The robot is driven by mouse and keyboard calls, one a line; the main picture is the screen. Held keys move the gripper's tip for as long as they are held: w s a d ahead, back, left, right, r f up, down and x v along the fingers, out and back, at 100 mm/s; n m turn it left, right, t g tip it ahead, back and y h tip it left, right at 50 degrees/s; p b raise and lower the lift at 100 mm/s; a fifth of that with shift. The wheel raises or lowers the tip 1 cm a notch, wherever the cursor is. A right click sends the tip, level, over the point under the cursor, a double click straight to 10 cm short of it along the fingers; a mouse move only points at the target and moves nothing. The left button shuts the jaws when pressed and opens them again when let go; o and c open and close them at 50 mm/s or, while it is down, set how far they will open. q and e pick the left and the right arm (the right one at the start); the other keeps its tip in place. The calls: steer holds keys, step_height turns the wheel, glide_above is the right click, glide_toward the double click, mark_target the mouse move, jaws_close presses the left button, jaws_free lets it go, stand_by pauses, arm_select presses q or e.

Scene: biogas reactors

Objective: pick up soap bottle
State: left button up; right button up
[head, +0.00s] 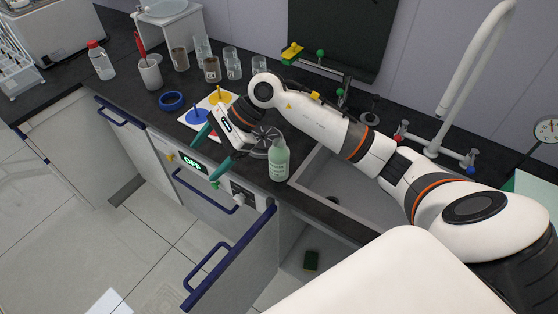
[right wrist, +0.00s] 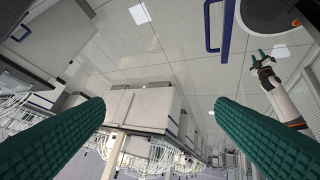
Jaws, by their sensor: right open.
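My right gripper (head: 195,162) is open and empty. Its teal fingers point left, away from the bottle, over the counter's front edge. The bottle is close to the right of the gripper's body; I cannot tell whether they touch. In the right wrist view the fingers are wide apart (right wrist: 160,103), with no bottle between them. My left gripper (right wrist: 265,58) shows small at the right there; its jaw state is unclear.
The sink (head: 345,185) and white faucet (head: 470,75) are right of the bottle. A colored-peg board (head: 190,122), blue ring (head: 171,101), several glasses (head: 232,62) and a red-capped bottle (head: 101,60) stand left and behind.

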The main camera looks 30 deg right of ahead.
steer(key=w+d+n+g+h, duration=0.1)
steer(key=w+d+h, duration=0.1)
steer(key=d+h, duration=0.65)
steer(key=g, duration=0.1)
glide_above(279, 142)
steer(key=shift+s+a+r+h, duration=0.1)
steer(key=shift+a+r+h, duration=0.15)
steer(key=shift+r, duration=0.15)
step_height(279, 142, down, 6)
steer(key=p, duration=0.2)
steer(key=shift+d+p, duration=0.1)
steer(key=shift+p, duration=0.2)
step_height(279, 142, down, 5)
steer(key=p, duration=0.2)
steer(key=shift+r+p, duration=0.1)
steer(key=shift+p, duration=0.3)
steer(key=shift+d+f, duration=0.1)
steer(key=shift+f, duration=0.4)
steer(key=c, duration=1.6)
steer(key=shift+o, duration=0.2)
steer(key=shift+r, duration=0.1)
